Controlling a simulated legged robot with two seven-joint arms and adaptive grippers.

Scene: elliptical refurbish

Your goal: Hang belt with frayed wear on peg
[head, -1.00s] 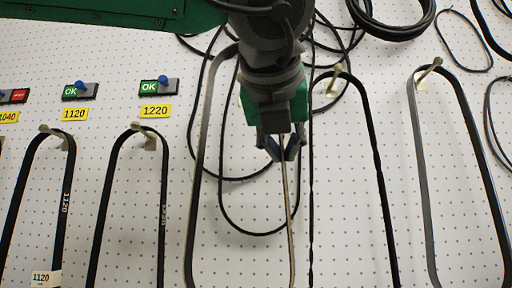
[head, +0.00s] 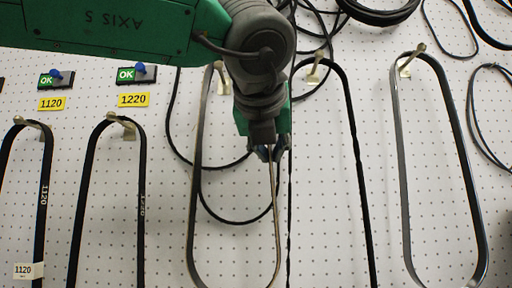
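A thin grey-brown belt (head: 193,215) hangs as a long loop at the centre of the pegboard. Its left strand rises toward a pale peg (head: 223,82), but its top is hidden behind my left arm, so I cannot tell whether it rests over the peg. My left gripper (head: 268,153) is at its right strand, with a finger on each side; whether they clamp it is unclear. A dark belt with an uneven, wavy edge (head: 358,158) hangs on the peg (head: 316,68) just right of the gripper. My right gripper is not in view.
Dark belts hang on two left pegs under yellow labels 1120 (head: 51,103) and 1220 (head: 134,100), with green OK tags above. A wider belt (head: 470,185) hangs on the right peg (head: 410,62). Thin black loops (head: 175,130) lie behind my gripper. A thick coil (head: 380,12) is at top.

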